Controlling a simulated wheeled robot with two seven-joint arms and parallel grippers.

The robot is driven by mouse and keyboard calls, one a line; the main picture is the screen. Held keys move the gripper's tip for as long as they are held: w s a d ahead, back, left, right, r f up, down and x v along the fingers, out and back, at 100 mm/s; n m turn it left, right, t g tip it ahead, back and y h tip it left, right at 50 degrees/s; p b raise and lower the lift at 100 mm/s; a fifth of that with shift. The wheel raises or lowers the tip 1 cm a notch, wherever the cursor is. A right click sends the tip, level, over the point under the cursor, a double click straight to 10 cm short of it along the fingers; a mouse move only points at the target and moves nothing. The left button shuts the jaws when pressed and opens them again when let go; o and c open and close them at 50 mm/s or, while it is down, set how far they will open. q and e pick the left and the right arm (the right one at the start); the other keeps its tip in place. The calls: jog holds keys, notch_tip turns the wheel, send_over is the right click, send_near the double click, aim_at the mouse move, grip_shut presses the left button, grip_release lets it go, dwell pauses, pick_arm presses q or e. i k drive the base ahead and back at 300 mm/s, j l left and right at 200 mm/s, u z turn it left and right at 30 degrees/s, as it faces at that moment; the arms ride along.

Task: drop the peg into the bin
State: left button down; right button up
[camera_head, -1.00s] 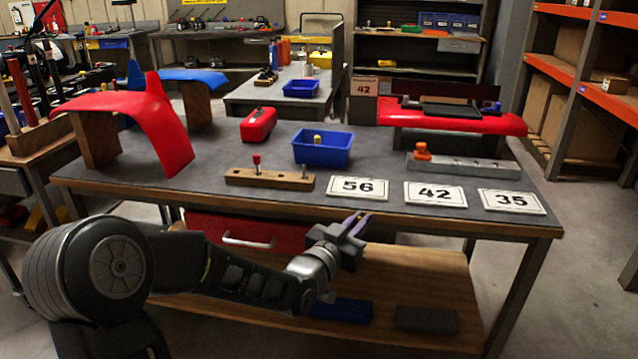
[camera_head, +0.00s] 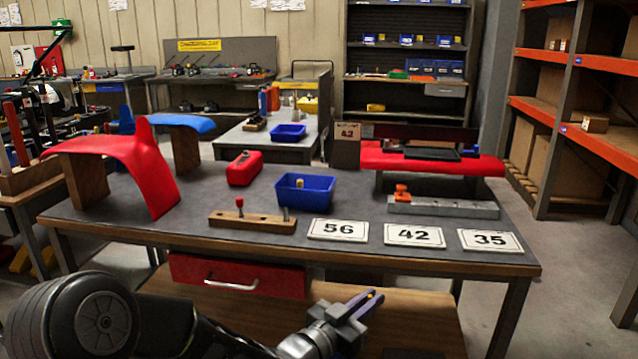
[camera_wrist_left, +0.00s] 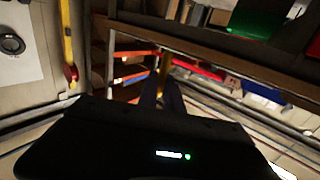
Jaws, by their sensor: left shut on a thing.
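My left gripper (camera_head: 362,302) is low in front of the table, below its front edge. Its purple fingers are shut on a peg (camera_head: 371,294), of which only a small yellow end shows. In the left wrist view the fingers (camera_wrist_left: 160,95) point away and a yellowish peg (camera_wrist_left: 165,66) shows between them. The blue bin (camera_head: 305,200) stands on the table, beyond and above the gripper, with a yellow thing in it. A wooden block (camera_head: 252,222) left of the bin holds a red-topped peg (camera_head: 239,203) and a grey peg. My right gripper is not in view.
Number cards 56 (camera_head: 338,230), 42 and 35 lie along the front edge. A red case (camera_head: 244,168) and a red curved panel (camera_head: 110,162) are to the left. A grey strip (camera_head: 443,206) with an orange knob is to the right. A red drawer (camera_head: 238,276) hangs underneath.

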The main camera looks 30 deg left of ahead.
aim_at(324, 205)
jog(key=i+l+u, duration=0.15)
jog(key=l, duration=0.2)
jog(key=i+l+u, duration=0.1)
jog(key=l, duration=0.2)
jog(key=i+l+u, duration=0.15)
jog(key=l, duration=0.25)
jog(key=i+l+u, duration=0.15)
jog(key=l, duration=0.2)
